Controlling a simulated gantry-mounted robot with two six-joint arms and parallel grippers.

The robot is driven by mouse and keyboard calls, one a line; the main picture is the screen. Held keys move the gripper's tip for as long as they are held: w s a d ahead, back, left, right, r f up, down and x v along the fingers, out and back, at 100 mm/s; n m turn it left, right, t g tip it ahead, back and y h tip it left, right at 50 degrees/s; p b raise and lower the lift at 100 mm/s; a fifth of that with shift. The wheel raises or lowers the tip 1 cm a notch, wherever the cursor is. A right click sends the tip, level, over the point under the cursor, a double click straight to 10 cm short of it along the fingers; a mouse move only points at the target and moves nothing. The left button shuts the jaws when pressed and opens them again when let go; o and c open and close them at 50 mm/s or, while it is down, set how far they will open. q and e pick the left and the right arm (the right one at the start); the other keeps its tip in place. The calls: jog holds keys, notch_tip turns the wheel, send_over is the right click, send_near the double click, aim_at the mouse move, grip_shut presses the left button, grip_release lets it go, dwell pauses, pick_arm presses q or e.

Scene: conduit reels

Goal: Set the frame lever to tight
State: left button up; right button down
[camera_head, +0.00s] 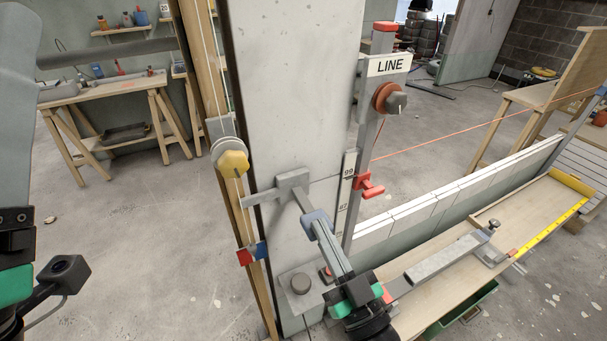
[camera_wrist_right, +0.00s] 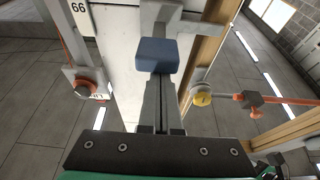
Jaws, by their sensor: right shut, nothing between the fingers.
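The grey lever (camera_head: 292,181) sits on the upright pale panel in the middle of the head view. A blue-grey grip block (camera_head: 315,222) is on its near end, and the lever points toward me. My right gripper (camera_head: 323,242) is shut and empty, with its fingertips right at the near side of the block. The right wrist view shows the shut fingers (camera_wrist_right: 160,82) meeting the block (camera_wrist_right: 157,55); I cannot tell whether they press on it. No tight or slack marking is readable. Only my left wrist shows at the left edge; its fingers are out of view.
A yellow knob (camera_head: 232,163) and a red-and-blue piece (camera_head: 251,254) are on the wooden post. A LINE sign (camera_head: 388,65), a dial (camera_head: 391,99) and a red clamp (camera_head: 369,186) stand right of the panel. A wooden bench (camera_head: 440,295) lies at right.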

pick_arm(q)
jog(key=shift+f+b, duration=0.4)
jog(key=shift+f, duration=0.4)
pick_arm(e)
jog(key=shift+f, duration=0.4)
